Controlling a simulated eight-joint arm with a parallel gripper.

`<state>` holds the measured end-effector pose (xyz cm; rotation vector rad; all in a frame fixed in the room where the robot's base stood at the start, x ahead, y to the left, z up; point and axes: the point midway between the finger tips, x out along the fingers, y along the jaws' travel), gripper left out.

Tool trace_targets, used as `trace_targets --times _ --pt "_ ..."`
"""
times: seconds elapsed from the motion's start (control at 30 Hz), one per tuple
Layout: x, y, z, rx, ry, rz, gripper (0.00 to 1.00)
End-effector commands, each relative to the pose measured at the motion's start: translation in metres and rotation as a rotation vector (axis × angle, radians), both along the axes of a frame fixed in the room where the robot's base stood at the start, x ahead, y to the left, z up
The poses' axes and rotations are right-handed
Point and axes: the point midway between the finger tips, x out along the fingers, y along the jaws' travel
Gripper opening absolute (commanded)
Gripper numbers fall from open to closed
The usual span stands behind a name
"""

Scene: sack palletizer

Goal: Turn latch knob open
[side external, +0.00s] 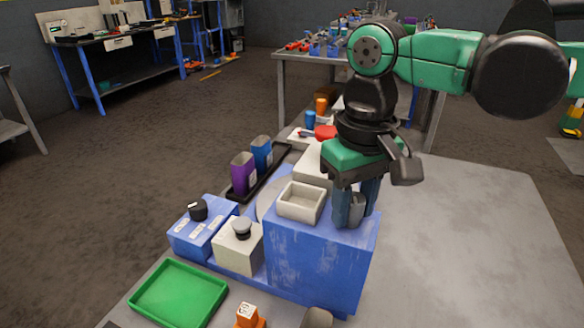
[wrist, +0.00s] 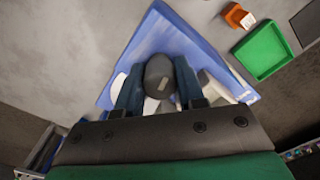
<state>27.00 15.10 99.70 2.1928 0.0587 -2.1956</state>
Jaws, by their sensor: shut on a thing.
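My gripper (side external: 356,212) points down at the right part of the top of a large blue box (side external: 318,262). Its two dark blue fingers are shut on a grey rounded knob (side external: 355,206). In the wrist view my gripper (wrist: 160,88) has one finger on each side of the dark knob (wrist: 159,68), which carries a small pale mark on top. The blue box top (wrist: 178,40) spreads beneath it. The fingers partly hide the knob's base, and I cannot tell how far it is turned.
A pale open tray (side external: 300,203) sits on the box just left of my gripper. A white box (side external: 238,247) and a blue box (side external: 200,230) with knobs stand further left. A green tray (side external: 178,294) and an orange block (side external: 248,317) lie in front. The right tabletop is clear.

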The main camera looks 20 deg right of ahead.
Motion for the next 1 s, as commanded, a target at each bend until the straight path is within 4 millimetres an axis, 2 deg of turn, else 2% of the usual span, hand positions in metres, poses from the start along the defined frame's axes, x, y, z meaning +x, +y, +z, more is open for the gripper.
trace_targets --times 0.3,0.73,0.77,0.87,1.0 --pt "0.001 0.0007 0.0006 0.002 -0.005 -0.083 0.0" --pt "0.0013 0.0006 0.0007 0.002 -0.005 -0.091 0.0" --pt "0.0013 0.0006 0.0007 0.002 -0.005 -0.091 0.36" --pt "0.0011 0.0005 0.0006 0.002 -0.005 -0.091 0.65" --pt "0.0008 0.0002 0.0004 0.001 -0.003 -0.091 0.65"
